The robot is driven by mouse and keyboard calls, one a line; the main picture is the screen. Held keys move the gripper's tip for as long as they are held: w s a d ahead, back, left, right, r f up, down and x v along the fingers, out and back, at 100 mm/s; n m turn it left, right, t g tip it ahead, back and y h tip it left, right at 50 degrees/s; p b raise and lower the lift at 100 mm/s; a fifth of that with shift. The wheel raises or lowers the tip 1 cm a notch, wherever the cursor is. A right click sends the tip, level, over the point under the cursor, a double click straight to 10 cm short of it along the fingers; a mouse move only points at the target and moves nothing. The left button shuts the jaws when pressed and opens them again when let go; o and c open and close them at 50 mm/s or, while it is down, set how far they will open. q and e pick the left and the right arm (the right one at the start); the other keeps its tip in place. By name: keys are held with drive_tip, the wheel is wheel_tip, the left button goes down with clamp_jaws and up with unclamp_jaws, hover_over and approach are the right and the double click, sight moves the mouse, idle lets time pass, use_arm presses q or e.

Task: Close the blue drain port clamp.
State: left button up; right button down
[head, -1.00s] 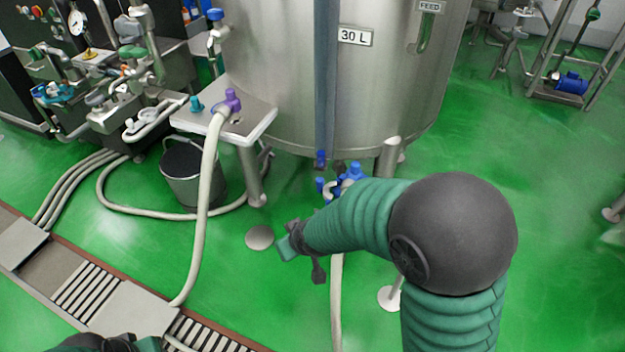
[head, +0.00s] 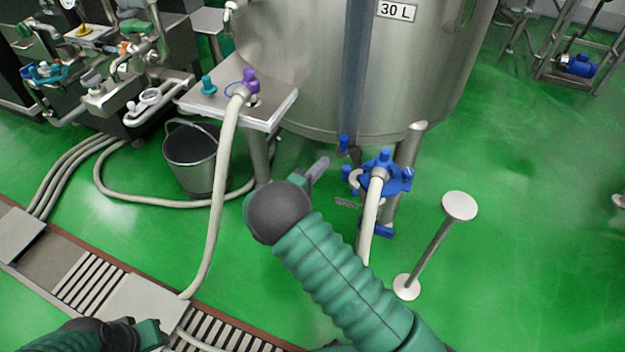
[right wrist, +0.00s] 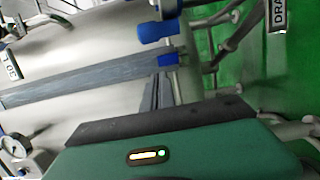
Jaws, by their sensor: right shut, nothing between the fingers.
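The blue drain port clamp (head: 386,178) sits low at the front of the steel tank (head: 290,60), around the end of a pale hose (head: 369,215). Whether its jaws are open or closed is too small to tell. My right gripper (head: 319,168) is shut and empty, to the left of the clamp and apart from it, partly hidden behind my wrist. In the right wrist view its green and dark body (right wrist: 190,145) fills the bottom. Part of my left gripper (head: 148,335) shows at the bottom left, far from the clamp; its jaw state is unclear.
A steel side shelf (head: 270,110) carries a purple clamp (head: 250,82) and a teal fitting (head: 207,85). A bucket (head: 195,165) stands below it. A white-topped post (head: 459,206) stands right of the clamp. Green floor (head: 540,240) is open on the right.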

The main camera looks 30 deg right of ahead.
sight(352, 174)
drive_tip(key=s+d+b, duration=0.1)
drive_tip(key=s+d, duration=0.1)
drive_tip(key=s, duration=0.1)
drive_tip(key=shift+d, duration=0.35)
